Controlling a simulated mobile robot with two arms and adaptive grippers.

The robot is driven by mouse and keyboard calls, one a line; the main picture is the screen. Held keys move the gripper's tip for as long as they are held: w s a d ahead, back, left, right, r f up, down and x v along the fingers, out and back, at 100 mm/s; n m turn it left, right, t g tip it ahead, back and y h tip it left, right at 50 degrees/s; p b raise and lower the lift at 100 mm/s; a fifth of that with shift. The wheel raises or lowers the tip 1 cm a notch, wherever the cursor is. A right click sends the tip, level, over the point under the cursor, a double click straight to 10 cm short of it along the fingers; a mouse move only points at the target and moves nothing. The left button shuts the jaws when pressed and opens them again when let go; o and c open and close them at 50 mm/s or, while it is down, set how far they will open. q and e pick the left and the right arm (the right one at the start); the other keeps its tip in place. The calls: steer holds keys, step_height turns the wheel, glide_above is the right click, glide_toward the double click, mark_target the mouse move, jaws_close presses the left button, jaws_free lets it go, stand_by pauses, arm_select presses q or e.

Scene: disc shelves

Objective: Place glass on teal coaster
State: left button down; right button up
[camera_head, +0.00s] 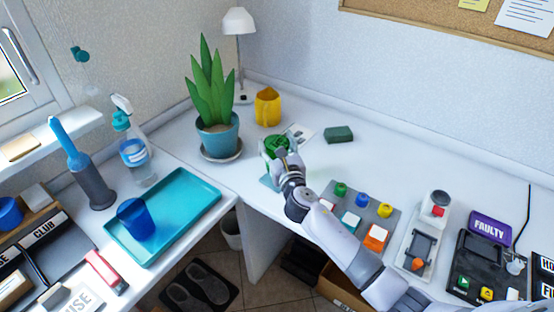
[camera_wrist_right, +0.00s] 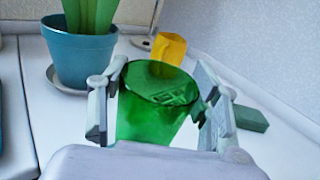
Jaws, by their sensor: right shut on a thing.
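A green glass (camera_head: 274,143) is between the fingers of my right gripper (camera_head: 281,152), which is shut on it. In the right wrist view the green glass (camera_wrist_right: 155,105) is upright, its rim up, between the two fingers of my right gripper (camera_wrist_right: 158,112). A teal coaster (camera_head: 267,183) shows in part on the desk just below the glass and gripper in the head view. The gripper and glass hide the rest of it. I cannot tell whether the glass touches it. My left gripper is not in view.
A potted plant (camera_head: 217,139) stands on a saucer close to the left, with a yellow mug (camera_head: 267,107) behind. A green block (camera_head: 339,134) lies to the right. A teal tray (camera_head: 186,205) holding a blue cup (camera_head: 134,219) is on the left desk. A grey button panel (camera_head: 382,213) lies to the right.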

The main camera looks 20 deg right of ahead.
mark_target(274, 148)
step_height(274, 148, down, 4)
steer(key=shift+r+b, duration=0.1)
steer(key=shift+b, duration=0.9)
steer(key=shift+f, duration=0.25)
steer(key=shift+r, duration=0.1)
steer(key=o, duration=1.8)
steer(key=shift+f, duration=0.2)
steer(key=shift+c, duration=0.2)
